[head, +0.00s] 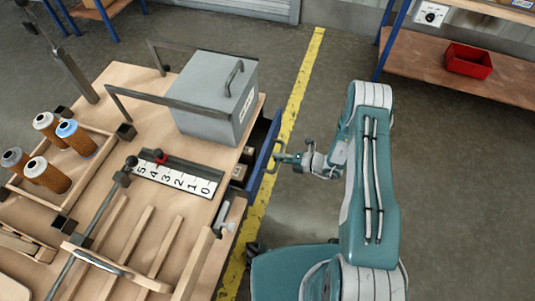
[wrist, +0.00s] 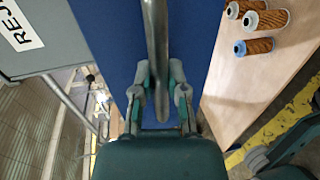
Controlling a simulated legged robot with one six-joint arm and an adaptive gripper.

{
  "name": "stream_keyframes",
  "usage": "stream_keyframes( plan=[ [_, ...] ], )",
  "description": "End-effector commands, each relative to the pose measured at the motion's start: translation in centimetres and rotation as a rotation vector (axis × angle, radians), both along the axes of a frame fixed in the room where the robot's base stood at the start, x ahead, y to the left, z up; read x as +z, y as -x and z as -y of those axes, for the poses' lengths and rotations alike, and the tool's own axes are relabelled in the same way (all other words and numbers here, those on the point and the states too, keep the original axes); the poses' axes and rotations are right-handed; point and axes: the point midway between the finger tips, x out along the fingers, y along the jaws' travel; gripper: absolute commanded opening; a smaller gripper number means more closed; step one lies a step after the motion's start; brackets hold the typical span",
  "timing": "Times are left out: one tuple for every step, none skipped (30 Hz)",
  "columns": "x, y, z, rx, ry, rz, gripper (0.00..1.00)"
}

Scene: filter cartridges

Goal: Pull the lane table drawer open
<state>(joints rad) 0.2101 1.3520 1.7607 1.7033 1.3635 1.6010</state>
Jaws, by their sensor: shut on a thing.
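The lane table (head: 140,225) is a wooden-topped bench at the left of the head view. Its drawer has a blue front (head: 264,152) on the table's right side, standing out a little from the edge with a dark gap behind it. The blue front (wrist: 107,55) also fills the middle of the wrist view. A grey bar handle (wrist: 157,40) runs across it. My gripper (head: 290,158) reaches the handle from the right. In the wrist view my gripper's fingers (wrist: 161,88) are shut on the handle, one on each side of it.
A grey lidded box (head: 210,95) stands on the table above the drawer. Several filter cartridges (head: 75,137) stand in a wooden rack at the left. The floor right of the yellow line (head: 296,105) is clear. A red bin (head: 467,61) sits on a far shelf.

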Motion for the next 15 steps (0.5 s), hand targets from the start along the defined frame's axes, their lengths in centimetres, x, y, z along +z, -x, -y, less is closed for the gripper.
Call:
stream_keyframes(
  plan=[
    [-0.3,0.5,1.5,-0.009,0.007,-0.008,0.00],
    [-0.3,0.8,2.2,-0.009,0.007,-0.008,0.00],
    [-0.3,1.2,3.3,-0.009,0.007,-0.008,0.00],
    [-0.4,1.5,4.1,-0.010,0.007,-0.008,0.00],
    [-0.4,1.8,4.9,-0.009,0.007,-0.008,0.00],
    [-0.4,2.2,5.9,-0.009,0.007,-0.008,0.00],
    [-0.4,2.5,6.7,-0.009,0.007,-0.008,0.00],
    [-0.4,2.8,7.5,-0.009,0.007,-0.008,0.00],
    [-0.4,3.2,8.5,-0.009,0.007,-0.007,0.00],
    [-0.4,3.4,9.2,-0.008,0.007,-0.007,0.00],
    [-0.4,3.7,10.0,-0.009,0.007,-0.007,0.00],
    [-0.4,4.1,11.0,-0.008,0.007,-0.007,0.00],
    [-0.4,4.3,11.6,-0.007,0.007,-0.007,0.00],
    [-0.4,4.6,12.3,-0.008,0.007,-0.008,0.00],
    [-0.4,4.9,13.1,-0.007,0.007,-0.008,0.00]
  ],
)
